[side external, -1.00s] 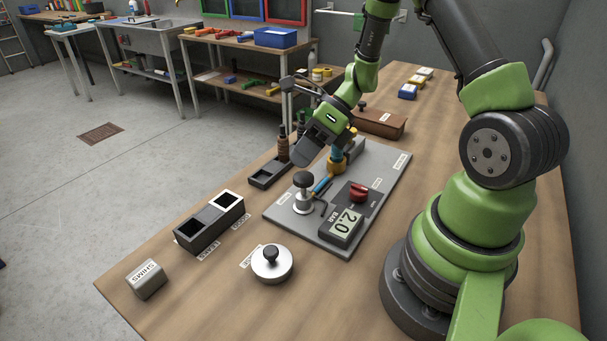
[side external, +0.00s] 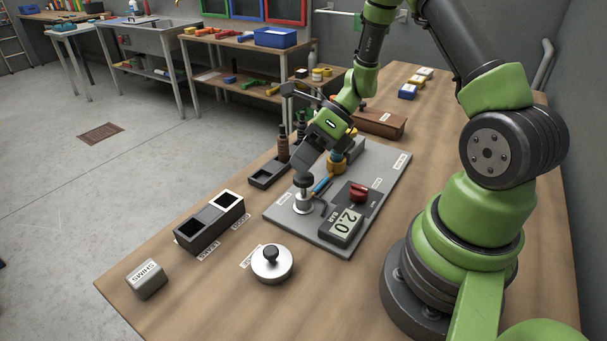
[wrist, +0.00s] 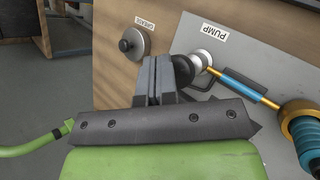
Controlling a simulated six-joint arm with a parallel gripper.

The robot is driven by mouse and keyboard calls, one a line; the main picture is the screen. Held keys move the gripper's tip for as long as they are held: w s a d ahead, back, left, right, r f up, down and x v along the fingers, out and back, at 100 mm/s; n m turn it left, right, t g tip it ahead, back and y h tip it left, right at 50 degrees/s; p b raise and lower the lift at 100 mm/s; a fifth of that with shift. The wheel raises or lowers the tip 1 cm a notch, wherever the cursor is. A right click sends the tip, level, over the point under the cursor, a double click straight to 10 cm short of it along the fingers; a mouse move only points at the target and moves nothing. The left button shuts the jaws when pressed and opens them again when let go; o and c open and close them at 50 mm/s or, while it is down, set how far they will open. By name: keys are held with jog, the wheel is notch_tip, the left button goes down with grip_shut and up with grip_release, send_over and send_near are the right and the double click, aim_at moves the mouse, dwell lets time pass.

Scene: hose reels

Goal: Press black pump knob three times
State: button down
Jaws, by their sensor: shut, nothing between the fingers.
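The black pump knob (side external: 303,181) sits on a silver stem and base on the grey plate. My gripper (side external: 302,170) is shut and empty, with its tips right at the top of the knob in the side view. I cannot tell whether they touch it. In the wrist view the knob (wrist: 185,70) shows just right of the closed fingertips (wrist: 154,64), partly hidden by them. The "PUMP" label (wrist: 213,30) lies beside it.
A gauge (side external: 342,225) reading 2.0 BAR and a red knob (side external: 358,192) share the plate. A blue and brass fitting (side external: 337,161) stands close behind my gripper.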

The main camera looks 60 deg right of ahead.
jog(key=shift+f, duration=1.15)
dwell(0.8)
jog(key=shift+r, duration=1.7)
jog(key=shift+r, duration=2.5)
